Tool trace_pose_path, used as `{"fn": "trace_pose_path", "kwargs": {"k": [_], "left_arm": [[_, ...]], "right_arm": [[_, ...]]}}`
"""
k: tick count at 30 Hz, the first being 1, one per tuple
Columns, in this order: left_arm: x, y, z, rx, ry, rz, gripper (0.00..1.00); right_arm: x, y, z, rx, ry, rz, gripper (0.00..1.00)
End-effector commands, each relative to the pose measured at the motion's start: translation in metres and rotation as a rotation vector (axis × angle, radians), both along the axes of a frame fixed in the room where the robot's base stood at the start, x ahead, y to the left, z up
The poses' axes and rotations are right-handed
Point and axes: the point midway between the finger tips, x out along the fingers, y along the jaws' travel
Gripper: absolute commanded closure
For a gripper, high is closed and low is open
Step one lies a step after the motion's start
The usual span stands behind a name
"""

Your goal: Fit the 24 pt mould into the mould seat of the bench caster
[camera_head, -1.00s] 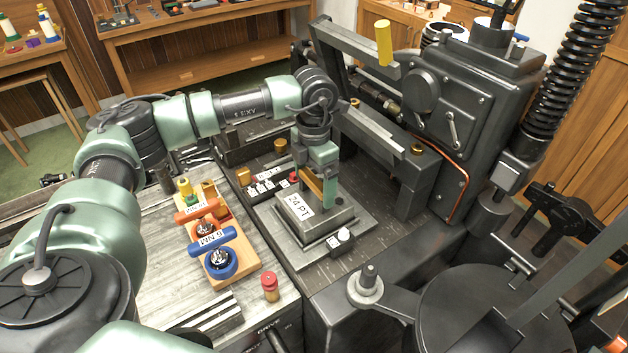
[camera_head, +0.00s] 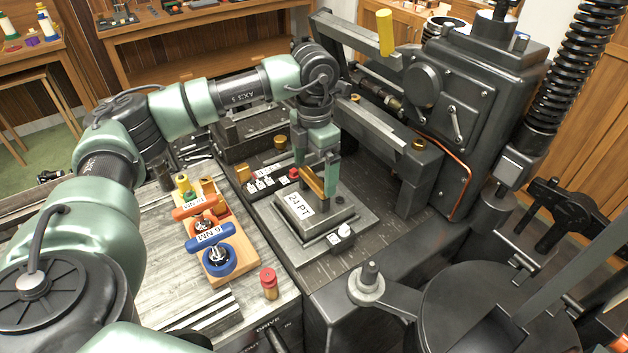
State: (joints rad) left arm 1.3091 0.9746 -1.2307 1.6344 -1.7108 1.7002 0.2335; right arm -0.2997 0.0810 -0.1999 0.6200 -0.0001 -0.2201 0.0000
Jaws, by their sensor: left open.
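The 24 pt mould (camera_head: 325,219) is a grey metal block with a white "24 PT" label and a brass handle (camera_head: 312,183) on top. It sits on the stepped mould seat (camera_head: 366,223) of the bench caster (camera_head: 455,115); whether it is fully down I cannot tell. My left gripper (camera_head: 316,183) is just above the mould, its green fingers apart on either side of the brass handle. Its fingertips are around the upper part of the handle, and any contact is unclear. My right gripper is not in view.
A wooden block with orange (camera_head: 195,207) and blue (camera_head: 211,238) handled tools stands left of the seat. A dark round pot (camera_head: 480,305) fills the front right. The caster's arm and yellow lever (camera_head: 385,33) rise behind.

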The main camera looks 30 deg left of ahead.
Motion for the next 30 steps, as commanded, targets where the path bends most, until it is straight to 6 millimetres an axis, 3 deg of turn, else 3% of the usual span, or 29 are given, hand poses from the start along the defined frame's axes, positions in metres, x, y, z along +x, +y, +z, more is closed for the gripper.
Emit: {"fn": "trace_pose_path", "kwargs": {"k": [6,10,30], "left_arm": [[0.001,-0.001,0.033,-0.002,-0.006,-0.001,0.00],[0.001,-0.001,0.043,-0.001,-0.005,-0.001,0.00],[0.000,-0.001,0.045,-0.001,-0.004,-0.001,0.00]], "right_arm": [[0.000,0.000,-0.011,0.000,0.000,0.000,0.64],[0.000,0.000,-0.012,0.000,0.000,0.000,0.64],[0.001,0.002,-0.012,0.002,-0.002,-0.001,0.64]]}}
